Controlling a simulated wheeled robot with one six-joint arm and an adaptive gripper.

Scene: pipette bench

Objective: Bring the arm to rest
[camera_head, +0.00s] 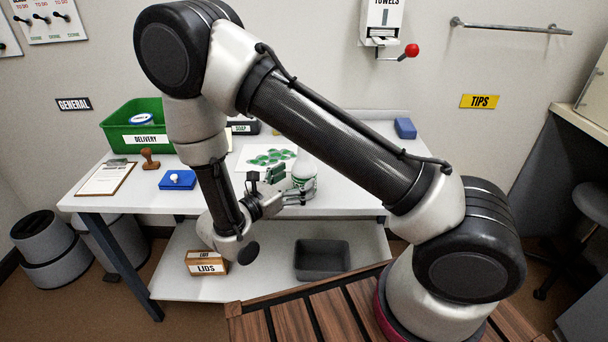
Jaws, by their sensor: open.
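My arm is raised and bent over the bench, crossing the middle of the head view. My gripper (294,198) is at the front edge of the white bench (345,195), pointing right. It is small in the picture, with its fingers beside a white and green rounded object (303,175). The jaws are open. I cannot tell whether the fingers touch that object. Part of the bench behind my arm is hidden.
On the bench are a green delivery bin (137,125), a clipboard (106,178), a stamp (150,159), a blue pad (177,180) and a blue block (405,128). The lower shelf holds a lids box (206,264) and a grey tray (322,260). The right bench end is fairly clear.

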